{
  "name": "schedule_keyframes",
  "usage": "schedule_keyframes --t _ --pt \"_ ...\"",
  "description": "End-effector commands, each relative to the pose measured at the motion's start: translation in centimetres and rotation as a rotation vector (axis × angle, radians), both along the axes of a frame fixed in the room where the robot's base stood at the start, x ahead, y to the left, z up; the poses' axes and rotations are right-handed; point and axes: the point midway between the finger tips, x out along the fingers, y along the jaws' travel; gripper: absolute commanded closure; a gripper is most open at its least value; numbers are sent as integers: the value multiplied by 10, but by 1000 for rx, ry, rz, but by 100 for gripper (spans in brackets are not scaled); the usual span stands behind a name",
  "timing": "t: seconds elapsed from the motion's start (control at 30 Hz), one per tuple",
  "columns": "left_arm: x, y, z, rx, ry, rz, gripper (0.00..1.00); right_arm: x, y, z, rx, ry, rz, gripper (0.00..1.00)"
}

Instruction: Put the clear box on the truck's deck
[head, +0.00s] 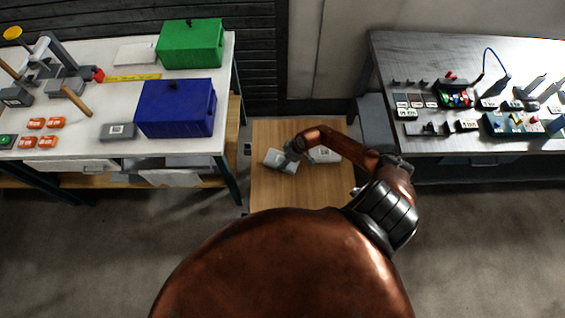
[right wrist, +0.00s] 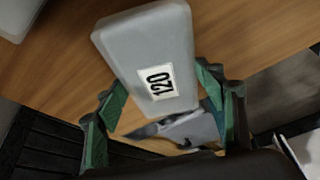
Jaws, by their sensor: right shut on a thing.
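A wooden deck (head: 290,193) lies in the middle of the head view, between two tables. My right gripper (head: 291,154) is over it, shut on a pale grey box (head: 275,161). In the right wrist view this box (right wrist: 145,45) carries a white label reading 120 and sits between the green-padded fingers (right wrist: 165,88). I cannot tell whether the box touches the deck. A second grey box (head: 324,155) lies on the deck to the right, partly behind my arm. No box looks clearly see-through. My left gripper is not in view.
The left table holds a blue box (head: 176,107), a green box (head: 190,43), a grey block (head: 118,132) and tools. The right table (head: 430,65) holds small parts and trays. The near part of the deck looks bare, beside my arm.

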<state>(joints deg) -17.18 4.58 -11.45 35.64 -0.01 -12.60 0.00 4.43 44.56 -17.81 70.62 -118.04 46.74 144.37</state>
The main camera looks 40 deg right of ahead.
Motion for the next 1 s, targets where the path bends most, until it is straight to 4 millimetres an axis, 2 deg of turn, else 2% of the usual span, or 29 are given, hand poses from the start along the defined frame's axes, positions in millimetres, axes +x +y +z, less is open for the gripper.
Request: schedule_keyframes --t 0.03,0.1,0.4,0.43,0.67,1.0 --pt "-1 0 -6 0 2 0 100 0 3 -13 4 1 0 65" --pt "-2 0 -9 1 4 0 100 0 3 -21 3 1 0 65" --pt "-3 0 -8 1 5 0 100 0 2 -22 2 0 2 65" --pt "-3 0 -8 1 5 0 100 0 2 -22 1 1 2 35" --pt "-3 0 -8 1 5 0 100 0 2 -22 1 1 2 19" --pt "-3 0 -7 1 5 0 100 -1 1 -19 1 1 2 19"
